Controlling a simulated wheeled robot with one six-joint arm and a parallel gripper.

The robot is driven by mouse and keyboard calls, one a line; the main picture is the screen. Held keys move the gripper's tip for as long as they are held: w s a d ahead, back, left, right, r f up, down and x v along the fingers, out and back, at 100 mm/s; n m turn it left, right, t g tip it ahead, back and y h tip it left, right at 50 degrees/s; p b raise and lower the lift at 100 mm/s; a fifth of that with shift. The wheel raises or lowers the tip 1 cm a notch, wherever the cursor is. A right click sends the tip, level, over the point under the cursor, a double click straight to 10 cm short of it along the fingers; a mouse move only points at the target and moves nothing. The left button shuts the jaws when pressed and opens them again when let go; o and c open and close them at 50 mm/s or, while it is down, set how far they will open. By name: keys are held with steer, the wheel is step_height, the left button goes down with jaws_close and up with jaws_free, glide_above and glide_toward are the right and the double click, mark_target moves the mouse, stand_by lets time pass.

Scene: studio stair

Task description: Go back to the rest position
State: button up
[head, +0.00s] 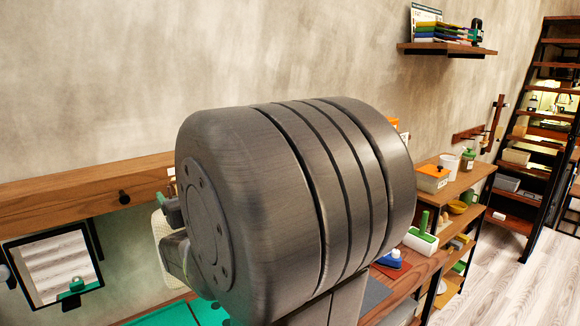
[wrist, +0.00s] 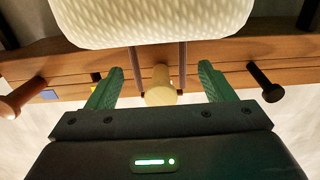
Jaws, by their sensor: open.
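My gripper (wrist: 155,80) shows in the wrist view with its two green fingers spread apart and nothing held between them. A pale round-ended peg (wrist: 159,92) shows in the gap between the fingers; I cannot tell how far beyond them it lies. A white, textured, rounded object (wrist: 150,22) fills the top of the wrist view, past the fingertips. In the head view, a large grey part of my own arm covers the middle and hides most of my gripper and part of the bench.
A wooden rail (head: 80,198) with dark pegs runs along the wall at left, above a framed mirror (head: 52,265). A wall shelf (head: 445,49) is high up.

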steer(key=b+v, duration=0.3)
steer(key=v, duration=1.1)
steer(key=p+x, duration=0.3)
steer(key=x, duration=1)
steer(key=shift+w+a, duration=0.25)
steer(key=shift+w, duration=0.05)
steer(key=shift+w+a+r+p, duration=0.15)
steer(key=shift+r+p, duration=0.15)
steer(key=shift+p, duration=0.2)
steer(key=shift+r+p, duration=0.1)
steer(key=shift+p, duration=0.35)
steer(key=v, duration=0.9)
steer(key=shift+r+b, duration=0.3)
steer(key=shift+r, duration=0.1)
